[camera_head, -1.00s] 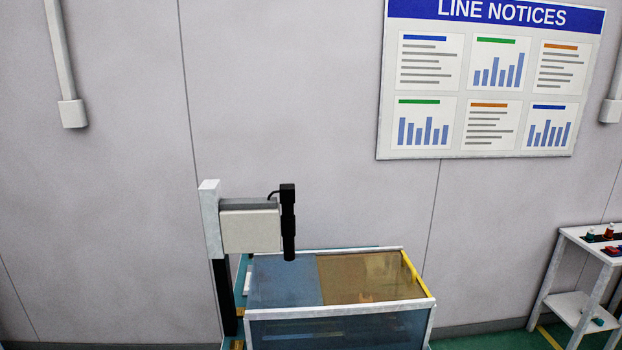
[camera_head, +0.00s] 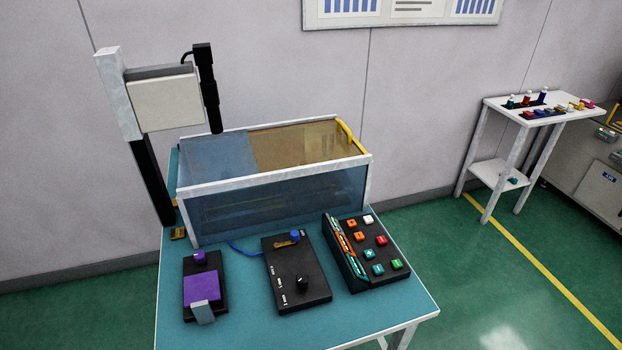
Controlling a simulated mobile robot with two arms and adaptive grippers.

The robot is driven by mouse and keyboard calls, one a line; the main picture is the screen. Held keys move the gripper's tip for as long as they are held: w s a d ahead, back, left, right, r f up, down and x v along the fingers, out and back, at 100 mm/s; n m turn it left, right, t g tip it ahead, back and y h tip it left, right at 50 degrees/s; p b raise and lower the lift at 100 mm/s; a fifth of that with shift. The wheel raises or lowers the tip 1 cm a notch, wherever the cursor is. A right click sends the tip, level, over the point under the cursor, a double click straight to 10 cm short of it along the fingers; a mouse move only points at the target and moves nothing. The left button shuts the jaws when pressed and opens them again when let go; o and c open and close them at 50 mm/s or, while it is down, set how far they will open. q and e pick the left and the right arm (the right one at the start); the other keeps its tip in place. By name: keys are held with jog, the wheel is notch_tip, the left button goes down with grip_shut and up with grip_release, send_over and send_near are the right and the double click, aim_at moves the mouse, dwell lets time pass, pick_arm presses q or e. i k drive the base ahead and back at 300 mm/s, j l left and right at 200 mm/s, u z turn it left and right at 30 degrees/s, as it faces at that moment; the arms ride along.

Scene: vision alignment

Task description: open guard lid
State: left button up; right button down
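The guard is a clear box with white frame edges (camera_head: 275,179) at the back of a teal-topped bench. Its lid (camera_head: 300,146) looks shut, lying flat on top, with a bluish left part and a brownish right part. A yellow handle (camera_head: 352,137) runs along the lid's right edge. What is inside the box is hard to make out. Neither of my grippers shows in this view.
On the teal bench (camera_head: 235,318) stand a purple-and-black device (camera_head: 203,287), a black control box with a knob (camera_head: 296,275) and a button panel (camera_head: 365,252). A camera post (camera_head: 150,180) rises at the guard's left. A white side table (camera_head: 500,180) stands at the right; green floor between is clear.

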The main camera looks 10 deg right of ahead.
aim_at(340, 123)
jog(key=i+l+u, duration=0.15)
jog(key=l+u, duration=0.2)
jog(key=l, duration=0.8)
jog(key=l+u, duration=0.3)
jog(key=l, duration=0.9)
